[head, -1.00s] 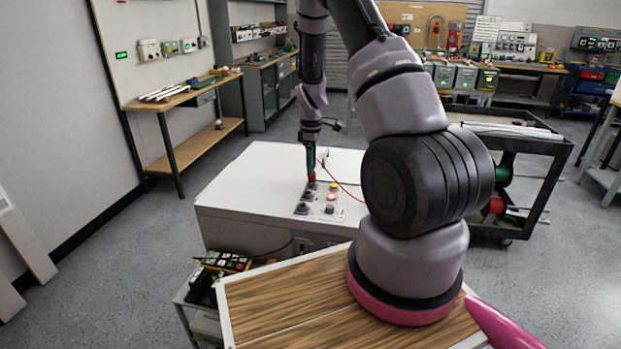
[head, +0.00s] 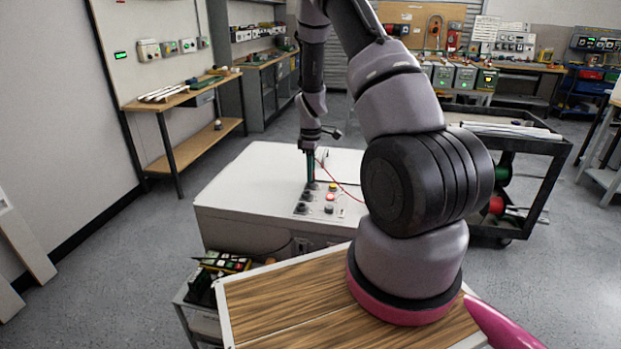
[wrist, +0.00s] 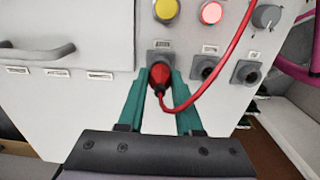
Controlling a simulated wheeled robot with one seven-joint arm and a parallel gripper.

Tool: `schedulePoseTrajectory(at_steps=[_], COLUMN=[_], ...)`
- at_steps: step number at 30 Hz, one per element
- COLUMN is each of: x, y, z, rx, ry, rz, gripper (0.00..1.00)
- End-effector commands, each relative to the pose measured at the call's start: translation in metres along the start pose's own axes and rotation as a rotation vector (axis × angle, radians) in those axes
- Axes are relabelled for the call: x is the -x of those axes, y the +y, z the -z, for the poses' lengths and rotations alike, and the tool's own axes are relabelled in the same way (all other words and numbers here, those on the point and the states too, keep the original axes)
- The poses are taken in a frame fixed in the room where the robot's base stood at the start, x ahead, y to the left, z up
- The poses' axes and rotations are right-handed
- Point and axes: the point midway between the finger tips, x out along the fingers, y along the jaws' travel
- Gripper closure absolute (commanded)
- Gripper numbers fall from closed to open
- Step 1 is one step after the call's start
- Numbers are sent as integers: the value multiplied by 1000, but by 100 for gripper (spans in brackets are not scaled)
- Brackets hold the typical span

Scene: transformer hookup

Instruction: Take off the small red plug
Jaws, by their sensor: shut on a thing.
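The small red plug (wrist: 163,77) sits at the left grey socket (wrist: 160,57) of the panel in the wrist view. Its red cable (wrist: 222,75) loops down and then up to the right; it also shows in the head view (head: 343,187). My gripper (wrist: 159,80) has its green fingers on either side of the plug and is shut on it. In the head view my gripper (head: 311,172) points down at the panel on the white cabinet (head: 240,185); its fingers hide the plug there. I cannot tell whether the plug is fully seated.
Two more grey sockets (wrist: 205,67) (wrist: 246,72) are to the right. A yellow button (wrist: 167,10), a red button (wrist: 210,12) and a knob (wrist: 266,16) sit above. A cabinet handle (wrist: 36,52) is at left. A black cart (head: 535,185) stands to the right.

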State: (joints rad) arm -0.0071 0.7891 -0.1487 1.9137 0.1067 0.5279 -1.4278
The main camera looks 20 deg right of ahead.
Motion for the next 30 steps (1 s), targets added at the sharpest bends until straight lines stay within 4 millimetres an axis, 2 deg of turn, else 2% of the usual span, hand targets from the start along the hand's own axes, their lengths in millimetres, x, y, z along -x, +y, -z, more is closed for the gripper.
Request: schedulePoseTrajectory(at_steps=[30], x=[20], y=[0], z=[0], rx=[0], ry=[1], rz=[-1], gripper=[100])
